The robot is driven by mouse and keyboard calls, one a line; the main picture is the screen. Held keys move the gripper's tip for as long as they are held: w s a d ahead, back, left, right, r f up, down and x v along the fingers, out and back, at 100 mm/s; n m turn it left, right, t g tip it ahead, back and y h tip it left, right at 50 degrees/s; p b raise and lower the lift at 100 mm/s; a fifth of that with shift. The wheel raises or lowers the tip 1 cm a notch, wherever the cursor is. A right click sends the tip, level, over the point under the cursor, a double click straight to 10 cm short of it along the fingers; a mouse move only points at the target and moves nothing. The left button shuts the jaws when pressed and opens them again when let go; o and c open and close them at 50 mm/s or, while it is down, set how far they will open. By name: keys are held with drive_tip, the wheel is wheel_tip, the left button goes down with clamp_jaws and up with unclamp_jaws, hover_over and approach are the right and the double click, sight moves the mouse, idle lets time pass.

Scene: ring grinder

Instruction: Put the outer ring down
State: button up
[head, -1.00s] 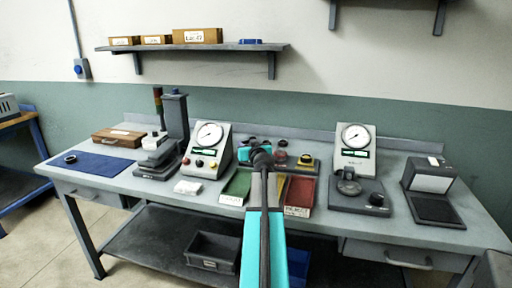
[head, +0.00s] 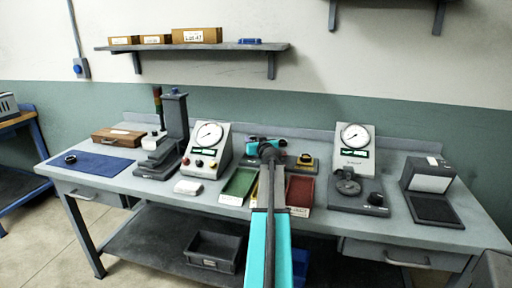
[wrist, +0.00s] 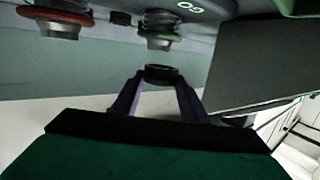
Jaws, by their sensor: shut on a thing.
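A dark ring (wrist: 161,74), which I take for the outer ring, is held between the fingertips of my gripper (wrist: 160,84) in the wrist view. The two fingers close on its opposite sides. In the head view my gripper (head: 266,146) is over the rear middle of the grey bench (head: 225,207), behind the colored trays. The arm hides the ring there. Another dark ring (head: 70,158) lies on the blue mat (head: 100,164) at the bench's left end.
Green (head: 239,184) and red (head: 300,191) trays lie under and beside the arm. Gauge stations stand left (head: 207,146) and right (head: 354,152); a dark boxy device (head: 430,180) is at far right. The wrist view shows red-ringed (wrist: 57,22) and green-ringed (wrist: 160,30) knobs near the fingers.

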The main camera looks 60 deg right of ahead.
drive_tip(key=shift+d, duration=0.5)
drive_tip(key=shift+d+f, duration=0.15)
drive_tip(key=shift+f, duration=0.2)
drive_tip(key=shift+f+p, duration=0.3)
drive_tip(key=shift+f, duration=1.15)
drive_tip(key=o, duration=1.1)
drive_tip(key=shift+o, duration=0.2)
drive_tip(key=shift+b+v, duration=1)
drive_tip(key=shift+v, duration=5.05)
